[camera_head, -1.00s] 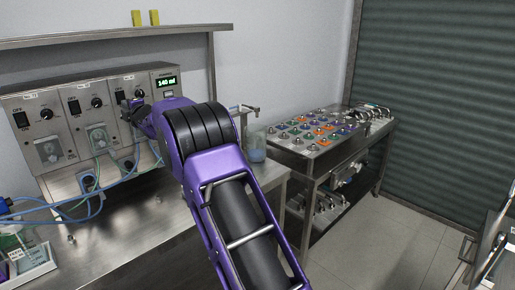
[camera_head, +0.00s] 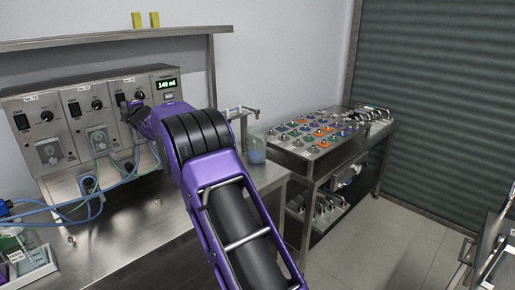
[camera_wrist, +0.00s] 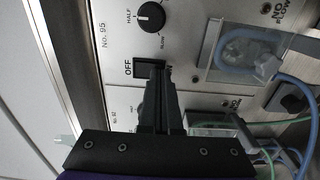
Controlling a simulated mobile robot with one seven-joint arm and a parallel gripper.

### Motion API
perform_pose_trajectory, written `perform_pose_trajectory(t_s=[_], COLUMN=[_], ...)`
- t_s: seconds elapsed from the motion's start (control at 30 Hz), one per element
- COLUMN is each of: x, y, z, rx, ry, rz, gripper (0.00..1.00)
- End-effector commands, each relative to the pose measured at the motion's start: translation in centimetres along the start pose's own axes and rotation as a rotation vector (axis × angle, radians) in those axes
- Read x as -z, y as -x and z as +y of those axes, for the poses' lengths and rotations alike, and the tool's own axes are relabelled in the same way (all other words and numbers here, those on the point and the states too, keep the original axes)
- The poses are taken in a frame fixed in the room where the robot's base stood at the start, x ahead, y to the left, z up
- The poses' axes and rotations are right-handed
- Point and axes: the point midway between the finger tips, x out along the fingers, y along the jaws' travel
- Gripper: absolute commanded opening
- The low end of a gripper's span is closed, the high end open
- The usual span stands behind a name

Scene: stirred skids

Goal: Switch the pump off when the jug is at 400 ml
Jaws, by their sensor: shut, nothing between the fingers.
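The right-hand pump (camera_head: 148,88) of the bank has a knob and a black rocker switch. In the wrist view that switch (camera_wrist: 149,67), beside the word OFF on the plate marked No. 95, is partly covered by my fingertips. My gripper (camera_wrist: 158,78) is shut and empty, its tips at or very near the switch; I cannot tell whether they touch. In the head view my gripper (camera_head: 133,108) is mostly hidden by my arm. The green display (camera_head: 167,84) reads 140 ml. The clear jug (camera_head: 257,150) holds some bluish liquid under a metal spout (camera_head: 240,111).
Two more pumps (camera_head: 38,130) (camera_head: 88,115) stand to the left, with blue and green tubing (camera_head: 60,208) looping in front. A tray (camera_head: 40,268) sits at the bench's left. A steel trolley (camera_head: 310,165) with coloured fittings stands right of the bench.

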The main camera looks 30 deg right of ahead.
Motion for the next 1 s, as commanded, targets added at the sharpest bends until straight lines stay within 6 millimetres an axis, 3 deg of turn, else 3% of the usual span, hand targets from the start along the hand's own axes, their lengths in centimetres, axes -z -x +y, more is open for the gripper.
perform_pose_trajectory(t_s=[0.27,1.0], x=[0.0,0.0], y=[-0.5,0.9], z=[0.0,0.0], rx=[0.000,-0.001], ry=[0.000,-0.001], rz=[0.000,0.000], gripper=[0.00,0.00])
